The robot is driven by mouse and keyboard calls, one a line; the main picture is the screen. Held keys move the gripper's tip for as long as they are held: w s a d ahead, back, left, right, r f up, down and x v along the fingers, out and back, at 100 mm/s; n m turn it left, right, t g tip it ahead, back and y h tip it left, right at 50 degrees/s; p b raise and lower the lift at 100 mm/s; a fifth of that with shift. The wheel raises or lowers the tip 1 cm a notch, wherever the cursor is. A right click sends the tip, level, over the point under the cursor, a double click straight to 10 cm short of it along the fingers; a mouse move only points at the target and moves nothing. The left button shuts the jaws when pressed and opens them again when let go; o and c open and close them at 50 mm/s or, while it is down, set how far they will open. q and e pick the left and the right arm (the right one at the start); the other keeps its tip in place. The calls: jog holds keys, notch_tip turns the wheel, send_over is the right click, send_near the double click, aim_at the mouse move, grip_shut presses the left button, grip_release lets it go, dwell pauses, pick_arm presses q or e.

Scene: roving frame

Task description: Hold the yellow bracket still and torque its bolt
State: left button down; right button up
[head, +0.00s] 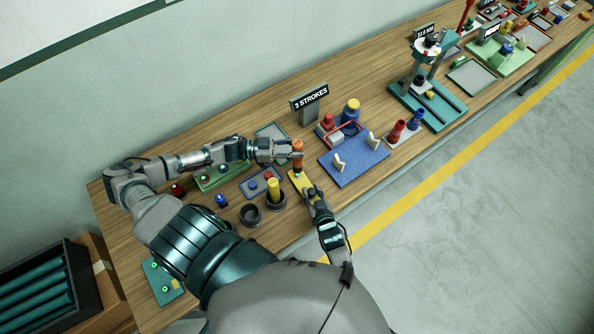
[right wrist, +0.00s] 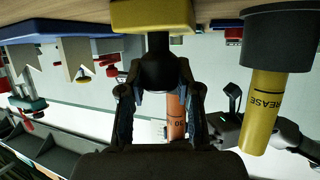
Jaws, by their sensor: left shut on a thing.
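The yellow bracket (head: 301,184) lies flat near the front edge of the wooden bench; its end also shows at the top of the right wrist view (right wrist: 152,16). My left gripper (head: 296,152) is shut on an orange upright tool (head: 298,147) at the bracket's far end. The tool, marked 30, also shows in the right wrist view (right wrist: 176,118). It hides the bolt. My right gripper (head: 313,193) is at the bracket's near end.
A yellow grease tube (head: 273,187) stands in a dark cup (head: 276,202) left of the bracket, beside an empty dark cup (head: 251,215). A blue board (head: 357,165) with white pieces lies to the right. A "3 STROKES" sign (head: 309,98) stands behind.

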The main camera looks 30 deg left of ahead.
jog(key=o, duration=0.5)
jog(key=v, duration=1.1)
jog(key=shift+s+d+r, duration=0.1)
jog(key=shift+s+d, duration=0.2)
jog(key=shift+a, duration=0.1)
